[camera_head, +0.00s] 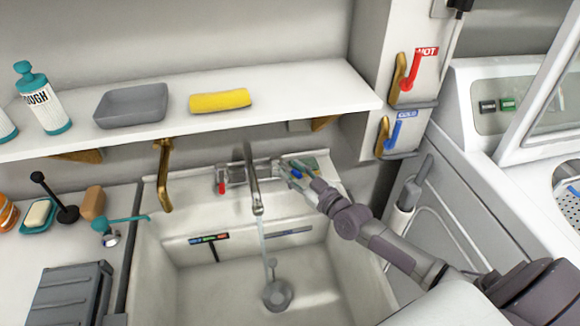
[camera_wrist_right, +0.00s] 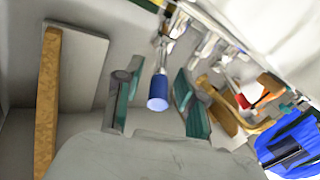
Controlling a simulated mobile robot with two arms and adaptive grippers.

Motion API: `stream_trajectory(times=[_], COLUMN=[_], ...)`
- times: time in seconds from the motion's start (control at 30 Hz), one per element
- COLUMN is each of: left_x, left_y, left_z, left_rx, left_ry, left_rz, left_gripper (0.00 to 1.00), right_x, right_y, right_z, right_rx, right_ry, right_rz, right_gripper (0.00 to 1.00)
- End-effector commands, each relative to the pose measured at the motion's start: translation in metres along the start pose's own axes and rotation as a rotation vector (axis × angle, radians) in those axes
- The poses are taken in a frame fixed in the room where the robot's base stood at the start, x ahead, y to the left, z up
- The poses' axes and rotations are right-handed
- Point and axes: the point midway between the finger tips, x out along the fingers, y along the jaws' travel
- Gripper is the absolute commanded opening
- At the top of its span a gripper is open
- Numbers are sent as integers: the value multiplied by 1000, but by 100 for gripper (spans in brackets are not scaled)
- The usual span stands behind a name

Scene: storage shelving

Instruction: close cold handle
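The cold handle is a small lever with a blue end (camera_head: 296,173) on the right side of the sink tap (camera_head: 252,180). Water runs from the tap's spout into the sink. My right gripper (camera_head: 299,168) is at the cold handle and partly covers it. In the right wrist view, the blue-ended handle (camera_wrist_right: 158,97) shows between the teal pads of the right gripper (camera_wrist_right: 156,106). The fingers are apart, with a gap on each side of the handle, so the gripper is open. My left gripper is not in view.
The red hot handle (camera_head: 221,184) is on the tap's left side. A white shelf (camera_head: 290,112) with a grey tray (camera_head: 132,105) and yellow sponge (camera_head: 220,100) hangs above.

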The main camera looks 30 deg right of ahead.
Motion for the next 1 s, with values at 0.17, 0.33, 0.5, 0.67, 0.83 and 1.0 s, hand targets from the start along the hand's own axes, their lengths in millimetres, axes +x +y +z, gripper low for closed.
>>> stream_trajectory(times=[0.17,0.33,0.5,0.67,0.83,1.0], left_x=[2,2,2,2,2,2], left_y=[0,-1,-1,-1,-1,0], left_z=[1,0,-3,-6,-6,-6], left_rx=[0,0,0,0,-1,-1], left_ry=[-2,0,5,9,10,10], left_rz=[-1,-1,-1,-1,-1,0], left_gripper=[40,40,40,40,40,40], right_x=[23,29,29,29,29,29], right_y=[0,0,0,0,0,0], right_z=[0,0,0,0,0,0], right_rx=[-1,0,0,0,0,0], right_ry=[2,0,0,0,0,0], right_rz=[1,1,1,1,1,1], right_gripper=[39,39,39,18,0,0])
